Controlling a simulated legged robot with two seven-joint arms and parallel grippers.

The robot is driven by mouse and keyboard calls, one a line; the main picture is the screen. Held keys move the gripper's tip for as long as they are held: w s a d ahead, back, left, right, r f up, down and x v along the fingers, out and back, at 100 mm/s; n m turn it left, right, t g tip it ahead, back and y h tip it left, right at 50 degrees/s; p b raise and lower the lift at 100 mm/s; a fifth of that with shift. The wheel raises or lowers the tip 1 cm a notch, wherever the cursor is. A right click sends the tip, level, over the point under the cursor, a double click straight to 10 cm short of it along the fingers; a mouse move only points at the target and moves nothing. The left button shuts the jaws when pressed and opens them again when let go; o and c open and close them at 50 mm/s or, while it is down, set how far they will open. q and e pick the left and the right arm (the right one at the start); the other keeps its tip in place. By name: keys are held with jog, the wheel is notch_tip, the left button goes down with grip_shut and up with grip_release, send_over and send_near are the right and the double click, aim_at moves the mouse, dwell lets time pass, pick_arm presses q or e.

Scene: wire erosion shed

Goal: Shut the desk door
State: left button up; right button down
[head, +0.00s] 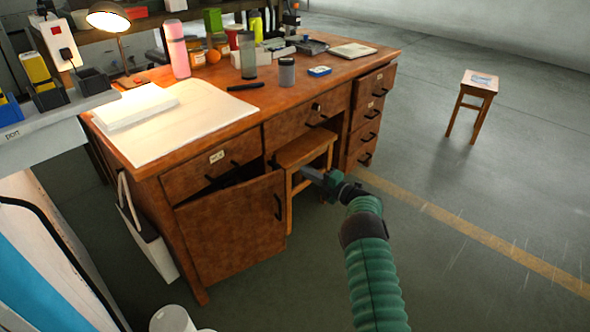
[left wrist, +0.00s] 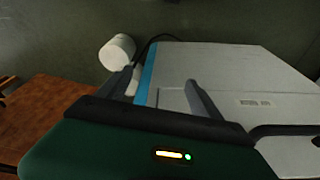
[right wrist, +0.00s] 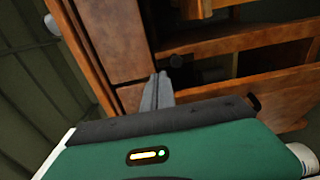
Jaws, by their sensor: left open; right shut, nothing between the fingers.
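The brown wooden desk (head: 220,115) stands left of centre in the head view. Its door (head: 225,235), low at the left front, stands ajar; a dark gap shows above its top edge. The door's dark handle (head: 278,207) is near its right edge. My right gripper (head: 308,174) is to the right of the door's free edge, in front of the stool, apart from the handle. Its fingers (right wrist: 158,92) are together and empty in the right wrist view, close to wooden panels. My left gripper (left wrist: 164,95) is open and empty in its wrist view, outside the head view.
A wooden stool (head: 305,150) stands in the desk's knee space, close to my right gripper. Another stool (head: 471,105) is far right. A white cylinder (head: 172,320) and a blue-and-white body (head: 45,245) stand at lower left.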

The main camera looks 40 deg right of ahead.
jog(key=s+d, duration=0.2)
jog(key=d, duration=0.1)
jog(key=m+h+p, duration=0.6)
jog(key=m+p, duration=0.8)
jog(key=m, duration=0.8)
send_near(271, 180)
jog(key=shift+n+t+y, duration=0.3)
jog(key=w+b, duration=0.6)
jog(key=shift+w+d+f, duration=0.1)
jog(key=shift+d+f, duration=0.2)
jog(key=shift+f, duration=0.1)
jog(key=shift+w+r, duration=0.15)
jog(key=shift+w, duration=0.15)
